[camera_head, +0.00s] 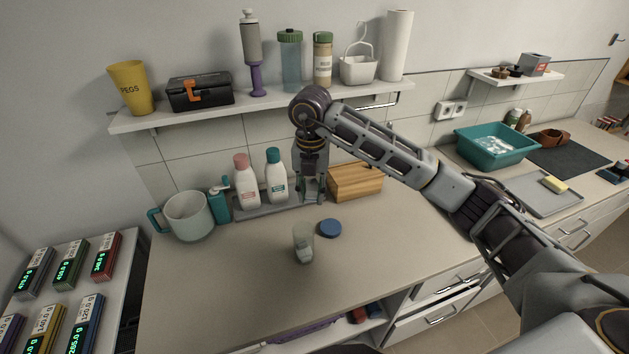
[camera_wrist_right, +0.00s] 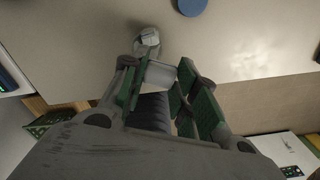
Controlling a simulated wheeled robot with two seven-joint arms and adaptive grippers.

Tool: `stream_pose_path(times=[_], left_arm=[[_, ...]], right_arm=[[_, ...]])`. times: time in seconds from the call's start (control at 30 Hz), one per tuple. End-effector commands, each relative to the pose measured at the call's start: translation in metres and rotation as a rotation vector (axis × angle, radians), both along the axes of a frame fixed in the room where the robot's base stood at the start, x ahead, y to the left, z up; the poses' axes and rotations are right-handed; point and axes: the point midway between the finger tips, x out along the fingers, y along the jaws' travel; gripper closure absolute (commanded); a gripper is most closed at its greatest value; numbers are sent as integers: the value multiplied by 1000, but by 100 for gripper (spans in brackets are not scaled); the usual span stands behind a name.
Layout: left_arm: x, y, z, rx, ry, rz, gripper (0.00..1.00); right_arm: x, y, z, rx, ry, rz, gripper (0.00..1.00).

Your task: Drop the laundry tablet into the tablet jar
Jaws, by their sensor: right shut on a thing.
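The tablet jar (camera_head: 303,243) is a clear, open container with pale contents, standing on the counter. In the wrist view the jar (camera_wrist_right: 147,38) shows just beyond the fingertips. My right gripper (camera_head: 312,198) points down, above and behind the jar in the head view. In the wrist view my right gripper (camera_wrist_right: 158,82) is shut on a white laundry tablet (camera_wrist_right: 160,74), held between its green-padded fingers. The tablet is too small to make out in the head view. My left gripper is not in view.
A blue lid (camera_head: 330,228) lies right of the jar. Behind stand a grey tray (camera_head: 250,212) with white bottles (camera_head: 246,182), a wooden box (camera_head: 355,182) and a large pale mug (camera_head: 188,217). A shelf (camera_head: 200,113) hangs above.

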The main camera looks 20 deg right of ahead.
Motion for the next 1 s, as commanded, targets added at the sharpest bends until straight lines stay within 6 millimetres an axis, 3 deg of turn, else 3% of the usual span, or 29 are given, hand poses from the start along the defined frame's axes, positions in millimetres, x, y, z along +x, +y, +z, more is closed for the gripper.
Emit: stream_pose_path(times=[0.5,1.0], left_arm=[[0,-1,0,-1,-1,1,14],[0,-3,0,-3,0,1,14]], right_arm=[[-11,-1,-1,0,-1,159,83],[-11,-1,-1,0,-1,186,83]])
